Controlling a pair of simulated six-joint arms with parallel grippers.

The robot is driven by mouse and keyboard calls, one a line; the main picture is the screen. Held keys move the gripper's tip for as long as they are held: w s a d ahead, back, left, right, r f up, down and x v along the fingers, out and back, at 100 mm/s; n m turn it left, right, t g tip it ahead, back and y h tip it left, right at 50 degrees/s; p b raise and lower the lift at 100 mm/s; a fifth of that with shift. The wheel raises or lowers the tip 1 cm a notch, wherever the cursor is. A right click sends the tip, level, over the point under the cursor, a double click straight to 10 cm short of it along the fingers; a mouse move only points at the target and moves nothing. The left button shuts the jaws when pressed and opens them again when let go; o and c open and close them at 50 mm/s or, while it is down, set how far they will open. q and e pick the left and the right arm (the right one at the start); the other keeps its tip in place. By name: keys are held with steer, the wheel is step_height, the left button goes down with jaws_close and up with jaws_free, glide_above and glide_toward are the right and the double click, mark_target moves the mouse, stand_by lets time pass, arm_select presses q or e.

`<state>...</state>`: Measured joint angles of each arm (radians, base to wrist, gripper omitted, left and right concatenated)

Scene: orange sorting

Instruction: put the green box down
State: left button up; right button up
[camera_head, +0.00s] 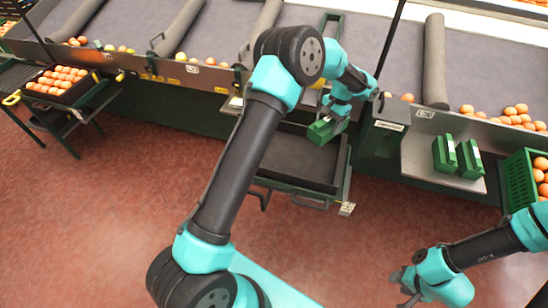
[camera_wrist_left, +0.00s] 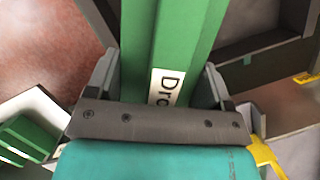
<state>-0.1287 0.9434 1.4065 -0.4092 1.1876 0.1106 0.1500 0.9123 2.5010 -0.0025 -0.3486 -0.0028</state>
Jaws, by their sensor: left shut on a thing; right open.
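A green box (camera_head: 322,132) is held by my left gripper (camera_head: 332,118) above the dark tray (camera_head: 290,183) in the middle of the head view. In the left wrist view the green box (camera_wrist_left: 197,50) lies between the two fingers and carries a white label with black letters. My left gripper (camera_wrist_left: 158,85) is shut on it. Whether the box touches the tray cannot be told. Two more green boxes (camera_head: 445,153) (camera_head: 469,158) stand on a pale shelf to the right. My right gripper (camera_head: 404,290) is open and empty over the floor at the lower right.
A green crate of oranges (camera_head: 518,176) stands at the right edge. A black tray of oranges (camera_head: 90,85) is on a stand at the left. The sorting belts (camera_head: 200,40) run along the back, with loose oranges. The red floor in front is clear.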

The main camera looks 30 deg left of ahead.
arm_select(q)
steer(key=shift+s+a, duration=0.15)
steer(key=shift+a, duration=0.45)
steer(key=a+f+m+t+y, duration=0.2)
steer(key=a+f+m+t, duration=0.1)
steer(key=a+m, duration=1.05)
steer(key=s+a+f+m+t+h, duration=0.2)
steer(key=s+m, duration=0.5)
steer(key=m, duration=0.9)
steer(key=shift+a+f+t, duration=0.25)
steer(key=shift+a+t, duration=0.4)
steer(key=shift+t, duration=0.05)
